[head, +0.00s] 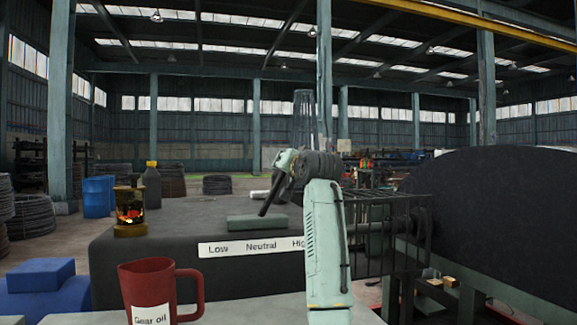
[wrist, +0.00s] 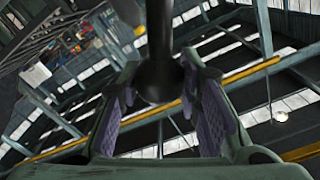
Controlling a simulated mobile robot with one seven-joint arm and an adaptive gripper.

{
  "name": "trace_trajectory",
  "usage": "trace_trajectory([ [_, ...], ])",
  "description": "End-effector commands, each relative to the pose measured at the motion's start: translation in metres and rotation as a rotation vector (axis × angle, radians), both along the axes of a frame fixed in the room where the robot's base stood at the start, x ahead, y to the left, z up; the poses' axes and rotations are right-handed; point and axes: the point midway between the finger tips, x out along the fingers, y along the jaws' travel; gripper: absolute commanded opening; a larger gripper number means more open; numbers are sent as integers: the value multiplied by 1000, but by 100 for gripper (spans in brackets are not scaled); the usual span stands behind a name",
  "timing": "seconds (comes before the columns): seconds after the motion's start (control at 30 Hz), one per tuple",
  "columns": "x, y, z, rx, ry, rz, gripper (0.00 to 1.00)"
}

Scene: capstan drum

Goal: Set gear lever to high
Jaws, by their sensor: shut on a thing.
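The gear lever (head: 270,200) is a dark rod rising from a grey-green block (head: 257,222) on top of the dark gearbox housing (head: 150,262). It leans, with its upper end to the right. A white label strip (head: 251,246) below reads Low, Neutral and the start of High; my arm hides its right end. My gripper (head: 284,165) is at the lever's upper end. In the wrist view, the lever's dark rod and round end (wrist: 160,76) lie between the purple-padded fingers of my gripper (wrist: 165,105), which is shut on it. The exact contact is hard to see.
A red mug (head: 150,290) labelled Gear oil stands at the front left. A brass lantern-like thing (head: 130,210) and a dark bottle (head: 152,188) stand behind it. A dark cage (head: 385,235) and large drum (head: 490,220) fill the right side.

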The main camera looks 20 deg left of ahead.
Motion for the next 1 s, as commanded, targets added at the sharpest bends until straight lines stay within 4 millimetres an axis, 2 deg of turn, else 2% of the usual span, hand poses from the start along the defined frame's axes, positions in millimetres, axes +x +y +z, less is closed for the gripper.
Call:
trace_trajectory([
  [0.23,2,-3,-2,1,5,-4,0],
  [0.27,2,-3,-2,1,5,-4,33],
  [0.53,1,-2,-2,0,4,-3,51],
  [0.87,0,-2,-1,0,2,-1,51],
  [1.0,-7,-7,-1,1,1,-1,51],
])
